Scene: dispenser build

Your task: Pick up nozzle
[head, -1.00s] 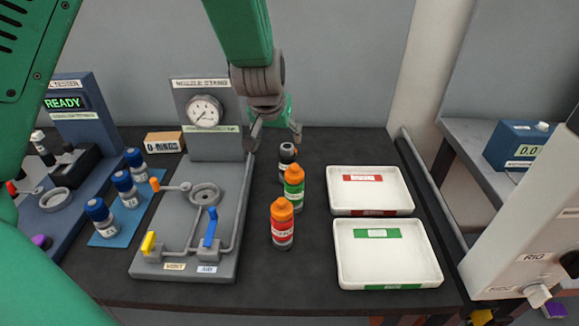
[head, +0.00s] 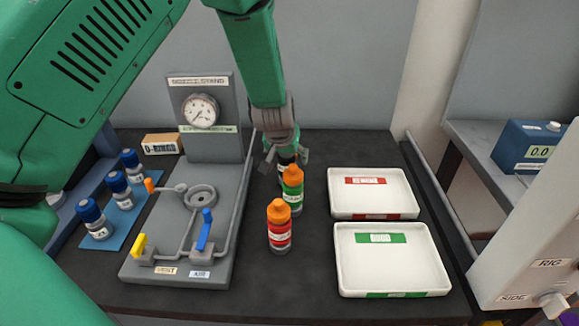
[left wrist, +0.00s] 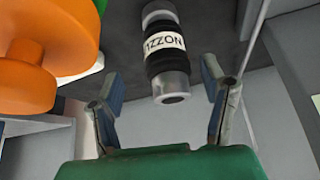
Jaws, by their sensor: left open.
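The nozzle (left wrist: 165,62) is a black and grey cylinder with a white label. In the left wrist view it stands out between and beyond the two fingertips, with a gap on each side. In the head view the nozzle (head: 286,159) is mostly hidden behind my gripper and the green bottle. My left gripper (head: 286,165) is open and points down at the nozzle from above. Its two fingers also show in the left wrist view (left wrist: 160,84), with nothing gripped. My right gripper is in neither view.
A green bottle (head: 292,190) with an orange cap stands close in front of the nozzle, and a red one (head: 279,230) nearer. The nozzle stand (head: 222,225) is on the left. Two white trays (head: 340,185) (head: 345,280) lie on the right.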

